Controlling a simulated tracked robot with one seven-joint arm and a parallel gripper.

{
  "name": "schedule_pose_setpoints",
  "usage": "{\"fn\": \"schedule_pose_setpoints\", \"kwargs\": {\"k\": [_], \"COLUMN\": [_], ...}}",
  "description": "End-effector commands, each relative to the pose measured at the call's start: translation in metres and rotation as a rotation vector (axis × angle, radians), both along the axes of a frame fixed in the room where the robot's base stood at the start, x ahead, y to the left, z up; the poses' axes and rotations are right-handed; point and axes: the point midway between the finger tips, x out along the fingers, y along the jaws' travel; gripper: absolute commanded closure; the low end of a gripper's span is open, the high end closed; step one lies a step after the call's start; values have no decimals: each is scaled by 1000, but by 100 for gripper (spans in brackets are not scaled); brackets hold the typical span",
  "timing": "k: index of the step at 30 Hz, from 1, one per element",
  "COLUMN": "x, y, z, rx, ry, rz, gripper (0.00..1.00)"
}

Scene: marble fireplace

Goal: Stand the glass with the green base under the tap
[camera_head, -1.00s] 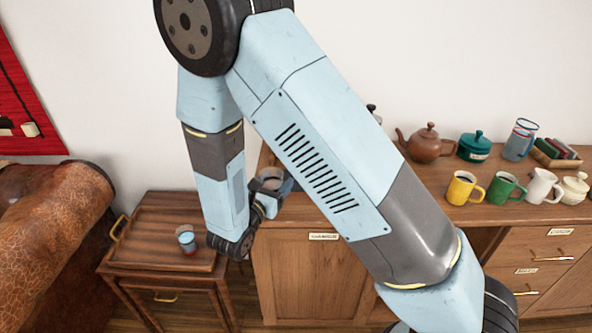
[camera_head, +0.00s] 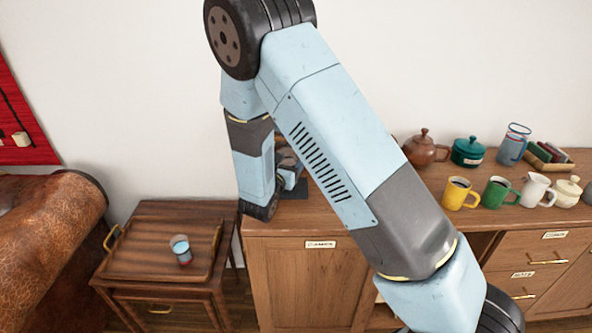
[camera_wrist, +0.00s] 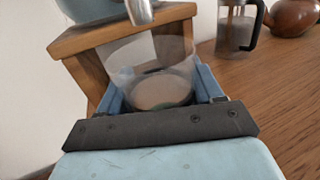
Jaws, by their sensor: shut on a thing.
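My gripper (camera_wrist: 155,88) is shut on a clear glass (camera_wrist: 158,60), one blue finger on each side. The glass looks upright. Its base shows a dark ring, and I cannot make out a clear green. A metal tap spout (camera_wrist: 141,12) hangs at the top of the wrist view, in line with the glass's far rim; I cannot tell if the glass is right under it. Behind it is a wooden stand (camera_wrist: 78,46) with a blue-grey vessel (camera_wrist: 90,8). In the head view my gripper (camera_head: 291,172) is partly hidden by my arm, over the cabinet's left end.
A glass press (camera_wrist: 238,28) and a brown teapot (camera_wrist: 294,16) stand right of the gripper. A yellow mug (camera_head: 459,193), a green mug (camera_head: 497,192) and other pots stand further right. Another glass (camera_head: 181,248) stands on the low tray table (camera_head: 140,262).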

Motion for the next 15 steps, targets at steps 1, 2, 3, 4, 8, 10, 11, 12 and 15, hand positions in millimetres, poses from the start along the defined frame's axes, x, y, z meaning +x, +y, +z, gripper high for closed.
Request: {"fn": "schedule_pose_setpoints", "kwargs": {"k": [1,2,3,4,8,10,11,12,15], "x": [6,9,9,8,8,8,8,8,8], "y": [-3,-5,-4,-4,-4,-4,-5,-5,-5], "z": [0,0,-6,-11,-28,-33,-34,-35,-35], "rx": [0,-1,-2,-3,-3,-2,-3,-2,-1], "ry": [-1,-2,1,1,0,0,-1,-1,-2], "rz": [-2,-3,-1,0,-1,-1,-1,-1,-2], "gripper": [72,72,72,72,72,72,72,72,72]}}
